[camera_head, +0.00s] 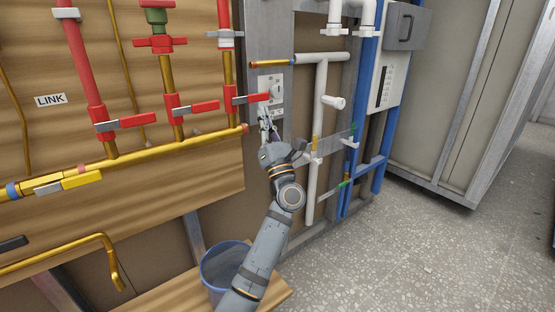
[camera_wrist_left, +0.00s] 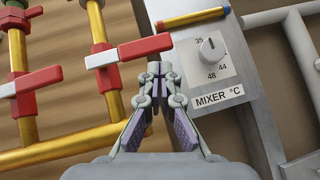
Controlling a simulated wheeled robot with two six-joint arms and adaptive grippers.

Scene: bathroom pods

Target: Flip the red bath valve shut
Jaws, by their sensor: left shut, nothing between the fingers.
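Several red lever valves sit on the brass pipework in the head view; no bath label is readable, so I cannot tell which is the bath valve. The rightmost red lever (camera_head: 250,98) points right, crosswise to its upright pipe; it also shows in the left wrist view (camera_wrist_left: 143,47). The middle red lever (camera_head: 197,107) and the left red lever (camera_head: 130,122) also lie crosswise. My left gripper (camera_head: 265,117) is shut and empty, its tips just below the free end of the rightmost lever. Contact is unclear. In the left wrist view its fingers (camera_wrist_left: 156,70) are together. My right gripper is out of view.
A mixer dial (camera_wrist_left: 210,48) on a grey panel is close on the right. A brass pipe (camera_head: 215,138) runs below the valves. White pipes (camera_head: 320,125) and blue pipes (camera_head: 360,80) stand further right. A bucket (camera_head: 222,265) stands below. The speckled floor at right is clear.

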